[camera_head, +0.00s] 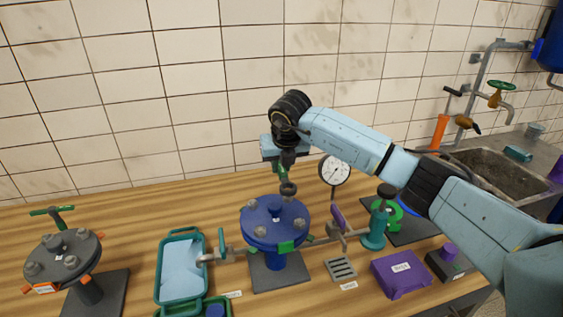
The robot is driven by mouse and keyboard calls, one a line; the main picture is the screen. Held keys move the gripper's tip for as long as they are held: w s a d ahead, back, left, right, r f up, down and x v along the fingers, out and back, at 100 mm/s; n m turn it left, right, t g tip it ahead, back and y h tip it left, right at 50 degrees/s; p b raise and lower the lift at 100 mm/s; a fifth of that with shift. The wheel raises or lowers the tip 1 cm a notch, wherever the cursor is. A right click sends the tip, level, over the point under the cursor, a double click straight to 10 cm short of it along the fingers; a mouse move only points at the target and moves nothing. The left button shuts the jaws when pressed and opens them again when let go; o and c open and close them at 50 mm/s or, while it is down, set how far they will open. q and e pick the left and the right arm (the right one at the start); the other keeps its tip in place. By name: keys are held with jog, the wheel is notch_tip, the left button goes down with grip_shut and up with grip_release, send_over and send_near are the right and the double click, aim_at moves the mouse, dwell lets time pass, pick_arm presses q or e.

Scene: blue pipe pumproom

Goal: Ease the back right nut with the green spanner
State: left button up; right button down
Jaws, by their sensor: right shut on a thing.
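The blue flange (272,238) stands on a dark base plate in the middle of the bench, with grey nuts on its top. My right gripper (281,168) is above its back edge, shut on the green spanner (283,175). The spanner points down, and its grey ring end (288,188) is at the back right of the flange. That end hides the back right nut, and I cannot tell whether it is around the nut or just above it. My left gripper is not in view.
A gauge (334,171) stands close behind right. A teal tray (182,268) and a grey flange (62,256) are at left. A purple box (401,274), a drain grate (340,268) and a teal bottle-like thing (376,226) are at right. A sink (490,168) lies beyond.

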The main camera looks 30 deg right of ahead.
jog(key=shift+f+b, duration=0.8)
jog(key=shift+f, duration=0.45)
jog(key=shift+f, duration=0.1)
jog(key=shift+w+a+n+y+b, duration=0.1)
jog(key=shift+a+n+y+b, duration=0.3)
jog(key=shift+n, duration=0.3)
jog(key=a+n+y, duration=0.1)
jog(key=n, duration=0.1)
jog(key=a+n+y, duration=0.1)
jog(key=a+n, duration=0.1)
jog(key=n, duration=0.1)
jog(key=s+a+n+b, duration=0.1)
jog(key=n, duration=0.1)
jog(key=shift+a+n+y, duration=0.35)
jog(key=shift+n+y, duration=0.05)
jog(key=shift+r+p, duration=0.3)
jog(key=shift+r, duration=0.1)
jog(key=shift+r+p, duration=1.05)
jog(key=shift+r, duration=0.65)
